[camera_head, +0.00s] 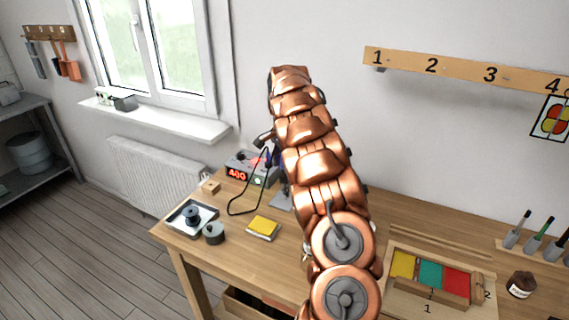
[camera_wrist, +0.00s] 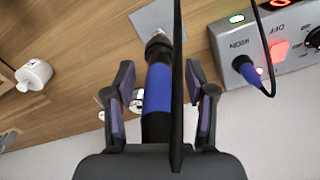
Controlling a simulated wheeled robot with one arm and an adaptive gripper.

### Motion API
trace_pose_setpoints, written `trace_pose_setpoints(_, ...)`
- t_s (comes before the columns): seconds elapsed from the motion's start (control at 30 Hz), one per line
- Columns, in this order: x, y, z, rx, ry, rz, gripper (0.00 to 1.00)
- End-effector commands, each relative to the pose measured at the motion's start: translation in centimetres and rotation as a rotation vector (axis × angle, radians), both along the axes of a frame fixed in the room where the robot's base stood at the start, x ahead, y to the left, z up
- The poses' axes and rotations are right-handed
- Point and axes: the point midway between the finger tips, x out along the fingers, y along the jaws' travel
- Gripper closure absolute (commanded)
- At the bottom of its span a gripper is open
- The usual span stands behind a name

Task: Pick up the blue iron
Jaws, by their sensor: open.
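The blue iron (camera_wrist: 158,90) shows in the wrist view as a blue and black handle with a metal collar at its upper end. It lies between the two fingers of my gripper (camera_wrist: 160,105), which are open with a gap on each side. A dark upright bar or cable crosses in front of its right side. In the head view my copper-coloured arm covers most of the iron and my gripper. The soldering station (camera_head: 249,170) shows a red 400, and it also appears at the right in the wrist view (camera_wrist: 262,50).
A yellow sponge (camera_head: 263,228) lies on the wooden table (camera_head: 225,250). A tray (camera_head: 180,216) and a small round pot (camera_head: 214,234) stand at its left end. A box with coloured panels (camera_head: 400,290) is at the right. A black cable loops beside the station.

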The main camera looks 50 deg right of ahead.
Motion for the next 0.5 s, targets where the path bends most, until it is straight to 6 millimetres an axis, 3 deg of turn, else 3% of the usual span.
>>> trace_pose_setpoints(0.27,0.0,-0.01,-0.26,0.0,0.0,0.0,0.45)
trace_pose_setpoints(0.5,-0.01,0.0,-0.26,0.0,0.0,0.0,0.68)
